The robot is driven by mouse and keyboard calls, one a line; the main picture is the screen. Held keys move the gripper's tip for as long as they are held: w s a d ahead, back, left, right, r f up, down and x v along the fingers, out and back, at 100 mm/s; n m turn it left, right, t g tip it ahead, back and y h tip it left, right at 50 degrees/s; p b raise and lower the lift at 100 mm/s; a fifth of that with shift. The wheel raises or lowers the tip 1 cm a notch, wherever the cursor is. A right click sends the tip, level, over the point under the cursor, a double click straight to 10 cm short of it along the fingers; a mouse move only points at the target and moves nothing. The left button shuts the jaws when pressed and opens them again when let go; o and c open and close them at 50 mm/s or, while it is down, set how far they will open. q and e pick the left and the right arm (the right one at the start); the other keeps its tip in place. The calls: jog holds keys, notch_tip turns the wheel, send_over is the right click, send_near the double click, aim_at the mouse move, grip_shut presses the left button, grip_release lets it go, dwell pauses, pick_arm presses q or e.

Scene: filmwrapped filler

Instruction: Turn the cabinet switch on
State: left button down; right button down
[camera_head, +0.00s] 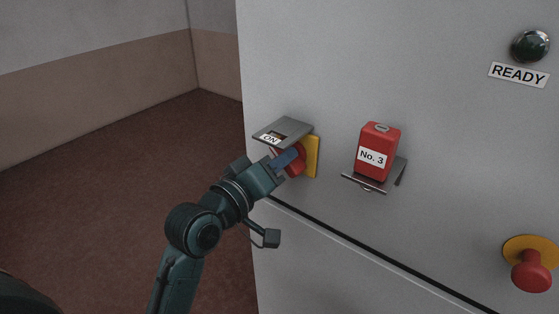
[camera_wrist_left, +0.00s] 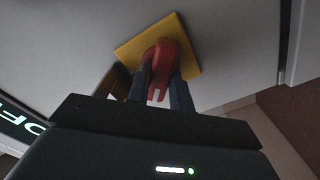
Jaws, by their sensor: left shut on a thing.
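The cabinet switch is a red handle (camera_head: 299,165) on a square yellow plate (camera_head: 313,156) on the front of the grey cabinet (camera_head: 330,60), near its left edge. A grey metal plate (camera_head: 292,127) with an "ON" label (camera_head: 270,138) juts out just above it. My left gripper (camera_head: 290,160) reaches in from the left and is shut on the red handle, partly hiding it. In the left wrist view the red handle (camera_wrist_left: 165,55) sits between the two fingers, with the yellow plate (camera_wrist_left: 188,62) behind it. My right gripper is not in view.
To the right, a red block labelled "No. 3" (camera_head: 378,148) sits on a small metal bracket (camera_head: 370,185). Farther right are a red knob (camera_head: 531,272) and a dark green lamp (camera_head: 530,46) above a "READY" label (camera_head: 518,75). Open floor (camera_head: 100,180) lies left of the cabinet.

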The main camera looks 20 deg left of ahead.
pick_arm(q)
jog(key=shift+r+m, duration=0.1)
jog(key=shift+m, duration=4.6)
jog(key=c, duration=1.2)
grip_release()
jog(key=shift+c, duration=0.2)
